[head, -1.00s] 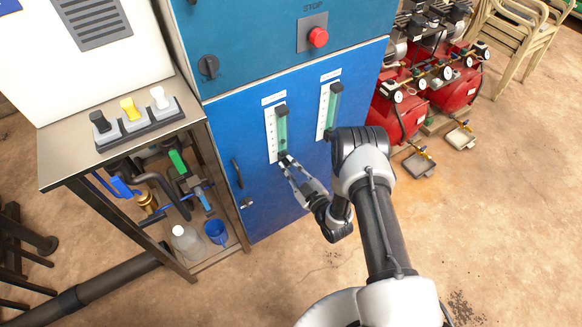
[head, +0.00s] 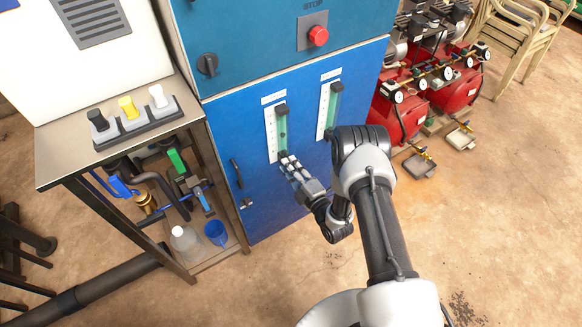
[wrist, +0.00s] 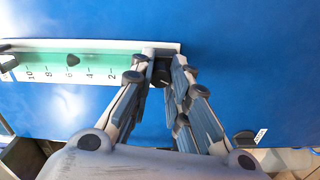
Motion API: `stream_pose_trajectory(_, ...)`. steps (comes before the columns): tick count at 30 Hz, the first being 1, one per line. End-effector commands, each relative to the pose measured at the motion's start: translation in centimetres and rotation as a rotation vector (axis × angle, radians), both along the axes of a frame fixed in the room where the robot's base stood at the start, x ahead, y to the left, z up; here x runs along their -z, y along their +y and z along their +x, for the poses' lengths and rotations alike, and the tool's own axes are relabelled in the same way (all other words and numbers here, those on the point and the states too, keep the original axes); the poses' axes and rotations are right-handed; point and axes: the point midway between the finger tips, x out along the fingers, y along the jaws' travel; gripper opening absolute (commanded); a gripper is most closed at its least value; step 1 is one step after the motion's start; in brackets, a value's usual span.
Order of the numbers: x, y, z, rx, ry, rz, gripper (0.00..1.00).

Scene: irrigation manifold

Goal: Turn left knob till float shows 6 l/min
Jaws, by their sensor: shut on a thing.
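The left flowmeter (head: 270,137) is a white scale with a green tube on the blue cabinet door. It lies sideways in the wrist view (wrist: 125,47), with marks from 2 to 10. Its dark float (wrist: 72,60) sits level with the 6 mark. The left knob (wrist: 160,73) is a dark knob at the tube's bottom end, partly covered by the fingers. My gripper (wrist: 163,62) is shut on this knob; in the head view the gripper (head: 287,160) hides most of it.
A second flowmeter (head: 329,110) is to the right, close above my arm. A red stop button (head: 318,37) is higher on the cabinet. Red compressors (head: 400,115) stand right. Open floor lies in front.

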Motion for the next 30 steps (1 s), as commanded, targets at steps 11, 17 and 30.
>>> stream_pose_trajectory(11,-0.1,0.18,-0.03,-0.004,-0.086,-0.121,0.0)
stream_pose_trajectory(17,-0.09,0.18,-0.05,-0.005,-0.097,-0.138,0.0)
stream_pose_trajectory(30,-0.05,0.21,-0.08,-0.006,-0.096,-0.138,0.23)
